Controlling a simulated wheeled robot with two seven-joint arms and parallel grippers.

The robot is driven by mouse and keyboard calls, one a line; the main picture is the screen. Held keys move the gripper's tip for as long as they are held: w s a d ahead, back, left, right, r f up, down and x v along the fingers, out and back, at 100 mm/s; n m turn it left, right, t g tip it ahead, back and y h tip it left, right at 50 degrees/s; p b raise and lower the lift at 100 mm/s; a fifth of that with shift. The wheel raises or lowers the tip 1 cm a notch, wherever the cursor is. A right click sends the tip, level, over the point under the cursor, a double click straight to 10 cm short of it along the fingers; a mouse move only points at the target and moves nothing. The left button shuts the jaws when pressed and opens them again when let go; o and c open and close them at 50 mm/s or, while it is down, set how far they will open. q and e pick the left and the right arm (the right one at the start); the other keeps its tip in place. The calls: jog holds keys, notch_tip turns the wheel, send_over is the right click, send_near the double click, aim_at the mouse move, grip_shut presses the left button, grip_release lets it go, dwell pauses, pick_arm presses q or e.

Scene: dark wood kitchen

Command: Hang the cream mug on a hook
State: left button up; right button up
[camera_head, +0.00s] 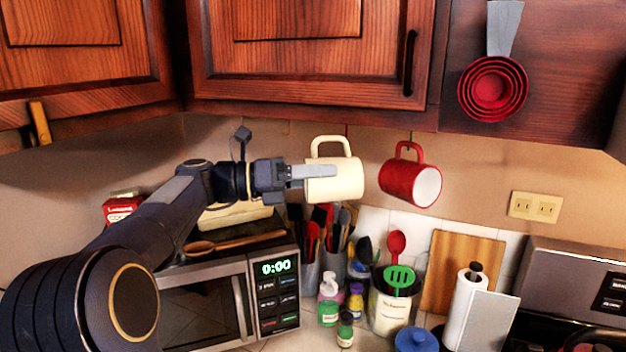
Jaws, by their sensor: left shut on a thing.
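The cream mug (337,180) is held up just below the upper cabinet's bottom edge, its handle (329,146) pointing up. My left gripper (320,172) reaches in from the left and is shut on the mug's body near its left side. A red mug (409,182) hangs by its handle to the right, from a hook (409,138) under the cabinet. A thin dark hook (346,130) shows faintly just right of the cream mug's handle top. I cannot tell whether the handle touches it. My right gripper is out of view.
A microwave (215,295) stands below my left arm, with a wooden spoon on top. Utensil holders (390,305) and small bottles stand below the mugs. The cabinet (310,60) closes off the space above. Red measuring cups (493,88) hang at upper right.

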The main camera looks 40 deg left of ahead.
pick_arm(q)
jog(key=w+a+f+p, duration=0.1)
jog(key=w+a+p, duration=0.1)
jog(key=w, duration=0.5)
dwell(0.8)
jog(key=shift+w+a, duration=0.1)
jog(key=shift+w, duration=0.05)
dwell(0.3)
jog(key=o, duration=1.3)
jog(key=shift+f, duration=0.1)
jog(key=shift+c, duration=0.2)
